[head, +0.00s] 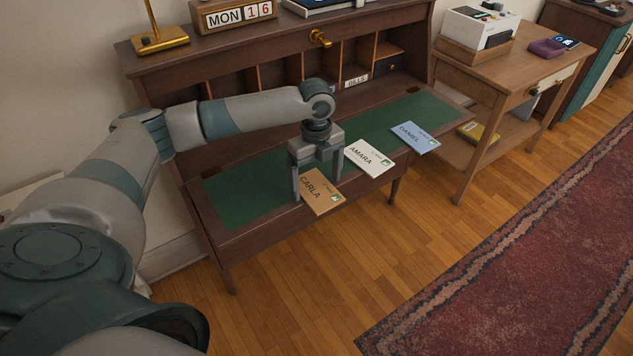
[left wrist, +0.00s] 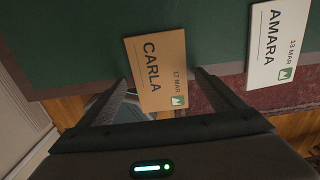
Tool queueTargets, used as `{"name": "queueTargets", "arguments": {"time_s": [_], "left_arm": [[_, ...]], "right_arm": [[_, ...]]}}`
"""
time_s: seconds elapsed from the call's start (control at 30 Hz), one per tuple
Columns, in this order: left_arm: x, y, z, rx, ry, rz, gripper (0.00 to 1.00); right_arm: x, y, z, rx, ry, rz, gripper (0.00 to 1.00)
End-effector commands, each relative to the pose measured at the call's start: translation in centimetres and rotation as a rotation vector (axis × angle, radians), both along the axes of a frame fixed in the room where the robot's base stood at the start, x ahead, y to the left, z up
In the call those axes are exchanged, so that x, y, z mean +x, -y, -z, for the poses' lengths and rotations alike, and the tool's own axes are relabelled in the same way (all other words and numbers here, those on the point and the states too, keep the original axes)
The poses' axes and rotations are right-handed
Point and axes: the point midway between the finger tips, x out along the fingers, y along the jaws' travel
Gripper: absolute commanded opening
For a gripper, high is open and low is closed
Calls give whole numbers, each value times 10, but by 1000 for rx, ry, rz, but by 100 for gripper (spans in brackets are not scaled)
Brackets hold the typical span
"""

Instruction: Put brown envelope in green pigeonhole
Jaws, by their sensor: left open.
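The brown envelope (head: 322,194), marked CARLA, lies on the front edge of the desk's green mat and sticks out past it. It also shows in the left wrist view (left wrist: 160,72). My left gripper (head: 317,186) is open just above the brown envelope, pointing down, with a finger on either side of it; whether they touch it I cannot tell. In the left wrist view the fingertips (left wrist: 163,84) straddle its near end. The pigeonholes (head: 300,68) run along the back of the desk; I cannot make out a green one, and my arm hides some.
A white AMARA envelope (head: 369,158) and a blue DANIEL envelope (head: 415,137) lie to the right on the mat (head: 250,190). A BILLS label (head: 356,81) marks one compartment. A brass lamp base (head: 160,40) and calendar block (head: 233,14) stand on top.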

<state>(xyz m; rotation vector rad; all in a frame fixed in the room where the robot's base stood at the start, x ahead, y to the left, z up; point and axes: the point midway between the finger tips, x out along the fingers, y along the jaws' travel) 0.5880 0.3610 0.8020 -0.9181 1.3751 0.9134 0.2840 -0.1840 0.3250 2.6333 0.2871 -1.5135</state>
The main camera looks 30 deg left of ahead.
Motion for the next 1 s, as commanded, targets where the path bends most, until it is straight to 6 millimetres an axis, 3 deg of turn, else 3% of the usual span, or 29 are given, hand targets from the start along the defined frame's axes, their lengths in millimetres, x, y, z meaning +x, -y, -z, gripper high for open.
{"name": "queueTargets", "arguments": {"time_s": [0.6, 0.8, 1.0], "left_arm": [[1, 0, -96, 0, 3, 0, 88], [1, 0, -113, -1, 2, 0, 88], [1, 0, -115, 0, 1, 0, 88]], "right_arm": [[-5, 8, 5, -15, -51, 10, 31], [-9, 10, 7, -18, -63, 9, 31], [-14, 11, 9, -20, -73, 9, 31]]}}
